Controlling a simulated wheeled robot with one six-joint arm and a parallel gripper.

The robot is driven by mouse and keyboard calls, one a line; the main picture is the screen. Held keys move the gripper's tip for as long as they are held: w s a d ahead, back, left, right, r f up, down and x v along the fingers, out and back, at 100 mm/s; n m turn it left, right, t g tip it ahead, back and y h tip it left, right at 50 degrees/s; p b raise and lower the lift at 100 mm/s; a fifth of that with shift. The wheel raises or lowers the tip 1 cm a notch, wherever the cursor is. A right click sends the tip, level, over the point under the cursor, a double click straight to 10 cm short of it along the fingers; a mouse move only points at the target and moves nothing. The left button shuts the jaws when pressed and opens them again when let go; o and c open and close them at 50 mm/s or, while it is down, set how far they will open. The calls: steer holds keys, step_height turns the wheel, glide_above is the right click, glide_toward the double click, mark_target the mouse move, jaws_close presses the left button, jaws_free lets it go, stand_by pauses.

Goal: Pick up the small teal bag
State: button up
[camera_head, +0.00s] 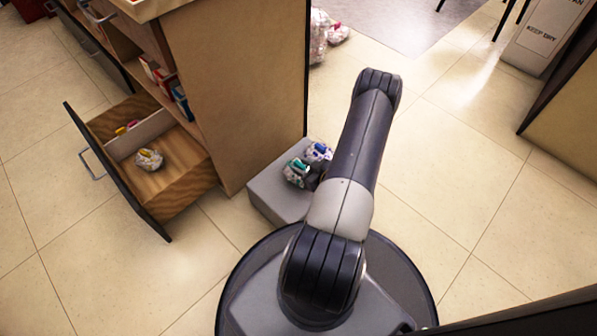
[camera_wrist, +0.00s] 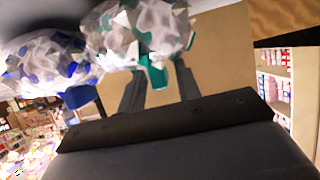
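The small teal bag (camera_head: 297,172), white with teal patches, sits on a low grey box (camera_head: 268,194) beside the wooden cabinet. In the wrist view, the teal bag (camera_wrist: 150,30) fills the upper middle, with a teal knot hanging down. My gripper (camera_wrist: 160,82) points at it with two dark fingers apart, one on each side of the knot. The fingertips are partly hidden behind the bag, and brown surface shows between the fingers. I cannot see firm contact. In the head view, my arm hides most of the gripper.
A white bag with blue patches (camera_head: 318,152) sits close beside the teal bag; it also shows in the wrist view (camera_wrist: 45,62). An open drawer (camera_head: 185,150) holding a white and yellow bag (camera_head: 148,159) juts out left. Tiled floor is clear at right.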

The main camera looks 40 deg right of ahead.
jaws_close()
stand_by(0.4)
